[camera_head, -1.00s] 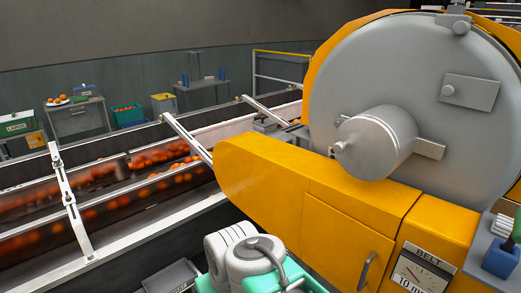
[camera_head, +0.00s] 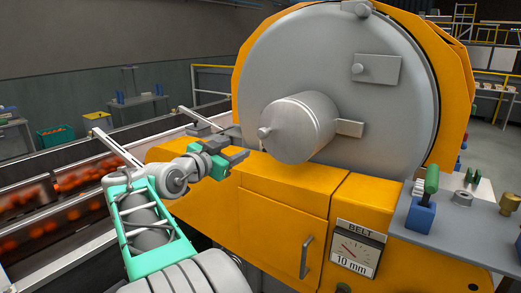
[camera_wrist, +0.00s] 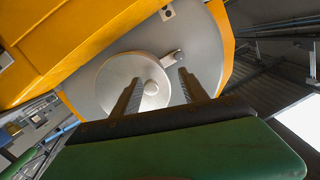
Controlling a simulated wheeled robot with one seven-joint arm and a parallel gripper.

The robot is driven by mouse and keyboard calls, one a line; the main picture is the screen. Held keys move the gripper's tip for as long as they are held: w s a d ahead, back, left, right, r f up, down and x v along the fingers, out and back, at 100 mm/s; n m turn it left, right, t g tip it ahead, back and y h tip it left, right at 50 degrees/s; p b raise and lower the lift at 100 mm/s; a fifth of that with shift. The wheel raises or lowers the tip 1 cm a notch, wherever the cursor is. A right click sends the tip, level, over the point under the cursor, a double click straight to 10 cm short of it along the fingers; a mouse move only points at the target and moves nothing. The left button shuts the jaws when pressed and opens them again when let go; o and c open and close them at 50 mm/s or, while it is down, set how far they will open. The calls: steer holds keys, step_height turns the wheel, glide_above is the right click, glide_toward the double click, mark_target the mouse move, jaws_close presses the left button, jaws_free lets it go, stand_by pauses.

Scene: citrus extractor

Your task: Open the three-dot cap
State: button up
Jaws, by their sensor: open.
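A grey cylindrical cap (camera_head: 305,125) with a small end knob (camera_head: 264,133) sticks out of the large round grey machine face (camera_head: 290,60). A tab joins its right side. I see no dot marks on it, so I cannot tell whether it is the three-dot cap. My gripper (camera_head: 241,150) is open and empty, to the left of the cap and a little below its knob, apart from it. In the wrist view the cap's round end (camera_wrist: 118,82) shows beyond and between my two parted fingers (camera_wrist: 159,80).
The yellow housing (camera_head: 205,190) with a handled door (camera_head: 280,225) and a belt gauge (camera_head: 357,250) lies below the cap. A grey shelf (camera_head: 450,235) at right holds a blue block with a green lever (camera_head: 431,180). An orange-filled conveyor (camera_head: 85,180) runs at left.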

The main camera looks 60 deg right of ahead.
mark_target(260, 136)
steer(key=s+d+r+m+g, duration=0.1)
steer(key=s+d+r+m+g+h, duration=0.1)
steer(key=s, duration=0.1)
steer(key=shift+s+d+g, duration=0.2)
steer(key=shift+s+g, duration=0.05)
steer(key=shift+g, duration=0.05)
steer(key=d+p, duration=0.1)
steer(key=d, duration=0.3)
steer(key=s+d+p, duration=0.1)
steer(key=d, duration=0.1)
steer(key=shift+d+p, duration=0.3)
steer(key=shift+d, duration=0.1)
steer(key=shift+c, duration=0.5)
jaws_close()
